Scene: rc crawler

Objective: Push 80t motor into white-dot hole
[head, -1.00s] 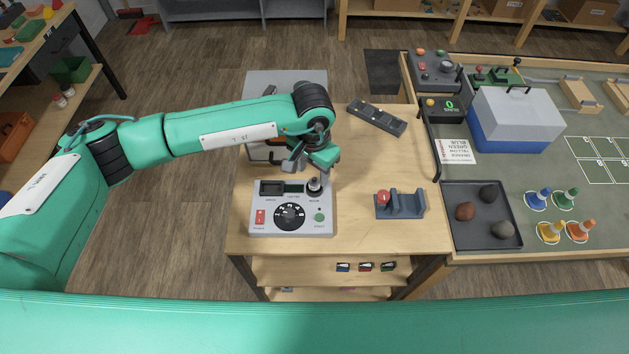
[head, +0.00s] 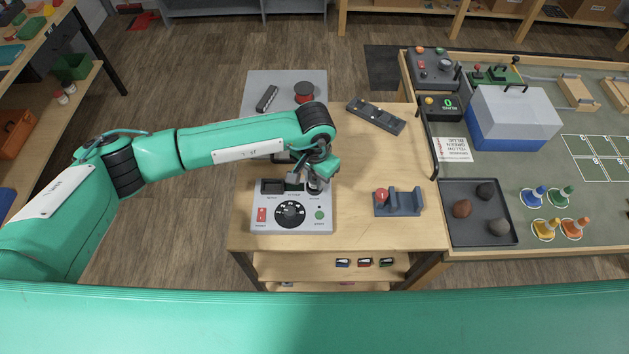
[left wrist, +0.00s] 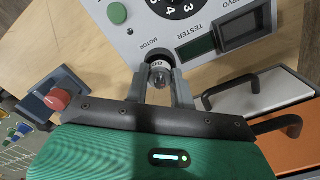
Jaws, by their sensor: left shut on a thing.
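My left gripper (head: 316,182) is above the top right corner of the grey tester box (head: 270,226). In the left wrist view its fingers (left wrist: 162,88) are shut on a small dark motor with a silvery top (left wrist: 159,68). The motor is at the tester's spot marked MOTOR. I cannot tell whether it sits in a socket there or is just clear of it. A dark grey bar (head: 376,116) with small marks lies at the back right of the bench. I cannot make out a white-dot hole. My right gripper is not in view.
A grey cradle with a red knob (head: 398,203) stands right of the tester. A grey mat (head: 284,84) at the back holds a dark bar and a red-topped cylinder. The wooden bench (head: 350,229) is clear between tester and cradle.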

